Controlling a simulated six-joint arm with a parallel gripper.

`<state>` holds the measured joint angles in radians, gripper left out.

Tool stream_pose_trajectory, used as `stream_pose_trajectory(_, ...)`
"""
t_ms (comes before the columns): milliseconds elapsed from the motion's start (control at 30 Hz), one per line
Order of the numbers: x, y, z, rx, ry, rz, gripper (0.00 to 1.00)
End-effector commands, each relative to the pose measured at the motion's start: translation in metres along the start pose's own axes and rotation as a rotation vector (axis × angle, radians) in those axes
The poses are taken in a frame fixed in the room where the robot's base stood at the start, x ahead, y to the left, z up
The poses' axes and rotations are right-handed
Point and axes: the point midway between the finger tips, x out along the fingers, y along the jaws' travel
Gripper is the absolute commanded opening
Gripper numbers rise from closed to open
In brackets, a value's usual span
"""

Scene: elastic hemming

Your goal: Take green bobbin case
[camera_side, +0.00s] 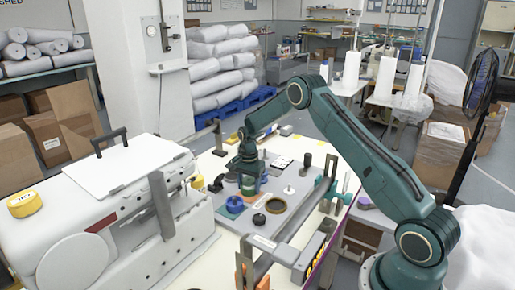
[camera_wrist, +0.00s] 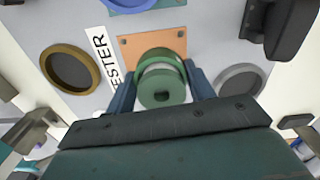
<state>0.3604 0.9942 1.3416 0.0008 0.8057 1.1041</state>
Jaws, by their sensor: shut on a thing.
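The green bobbin case (camera_wrist: 161,88) is a round green piece with a pale band and a dark centre hole, in the middle of the wrist view. My gripper (camera_wrist: 162,92) has one blue finger on each side of it and is shut on it. Behind the case lies an orange square plate (camera_wrist: 128,42) on the grey board. I cannot tell whether the case touches the plate. In the side view my gripper (camera_side: 249,182) points down over the grey board, and the case is mostly hidden there.
A blue round piece (camera_side: 235,204) and a brown-rimmed ring (camera_side: 275,206) are near my gripper on the grey board (camera_side: 292,208). The ring also shows in the wrist view (camera_wrist: 46,68), beside a printed label (camera_wrist: 103,60). A white sewing machine (camera_side: 110,225) stands at the left.

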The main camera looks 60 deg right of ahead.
Motion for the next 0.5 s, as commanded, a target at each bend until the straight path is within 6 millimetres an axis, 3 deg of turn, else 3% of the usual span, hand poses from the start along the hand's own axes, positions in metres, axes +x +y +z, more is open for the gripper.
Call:
stream_pose_trajectory(267,-0.008,-0.001,0.000,0.000,0.001,-0.002,0.30)
stream_pose_trajectory(500,-0.036,-0.001,0.000,0.000,0.001,-0.003,0.30)
